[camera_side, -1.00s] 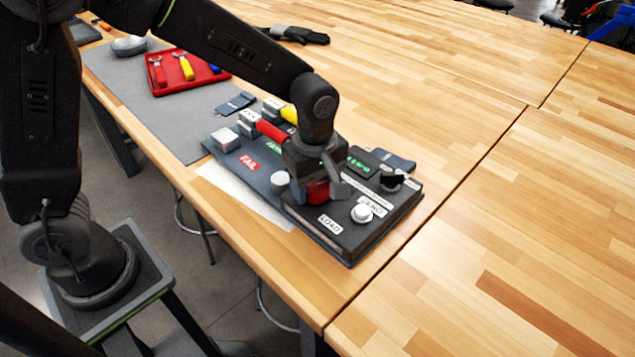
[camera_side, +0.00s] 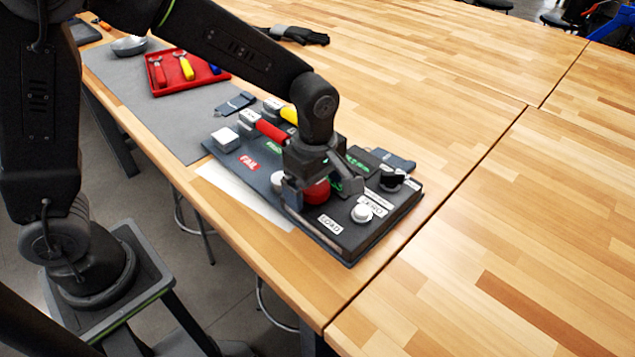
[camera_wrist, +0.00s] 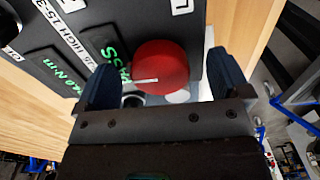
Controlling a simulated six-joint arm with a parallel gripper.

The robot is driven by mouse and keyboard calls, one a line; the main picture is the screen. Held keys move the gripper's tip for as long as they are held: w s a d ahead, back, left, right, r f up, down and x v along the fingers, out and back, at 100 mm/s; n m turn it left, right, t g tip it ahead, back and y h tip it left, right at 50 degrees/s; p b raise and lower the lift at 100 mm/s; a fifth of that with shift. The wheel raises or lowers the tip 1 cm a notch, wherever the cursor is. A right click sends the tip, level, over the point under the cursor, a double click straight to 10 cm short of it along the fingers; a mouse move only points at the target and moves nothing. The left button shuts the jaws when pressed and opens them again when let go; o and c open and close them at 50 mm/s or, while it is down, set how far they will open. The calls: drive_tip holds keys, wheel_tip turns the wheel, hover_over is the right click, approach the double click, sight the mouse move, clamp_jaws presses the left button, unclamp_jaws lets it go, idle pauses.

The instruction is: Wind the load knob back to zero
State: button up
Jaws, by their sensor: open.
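The load knob (camera_side: 316,192) is a round red knob on the black box, near the white "LOAD" label (camera_side: 330,224). In the wrist view the red knob (camera_wrist: 160,67) shows a white pointer line on its top, aimed to the left. My gripper (camera_side: 319,186) is open, with its fingers spread on either side of the knob. In the wrist view a gap shows between the knob and each dark blue finger; I cannot tell how low the fingertips reach. The black box (camera_side: 385,218) also carries a lit green readout (camera_side: 357,163), partly hidden by my gripper.
A white knob (camera_side: 362,213) and a black knob (camera_side: 391,178) stand right of the load knob. A red tool tray (camera_side: 165,88) is farther back. The right bench is clear.

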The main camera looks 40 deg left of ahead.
drive_tip(key=shift+r, duration=0.1)
drive_tip(key=shift+r, duration=2.45)
drive_tip(key=shift+a+r, duration=0.1)
drive_tip(key=s+a+r+m+t, duration=0.2)
drive_tip(key=s+a+r+m, duration=0.2)
drive_tip(key=s+m, duration=0.4)
drive_tip(key=s+a+r+m+t, duration=0.3)
drive_tip(key=s+a+m, duration=0.3)
drive_tip(key=s+m, duration=0.2)
drive_tip(key=shift+a+r+m+t, duration=0.3)
drive_tip(key=shift+r+m, duration=0.55)
drive_tip(key=shift+m, duration=0.05)
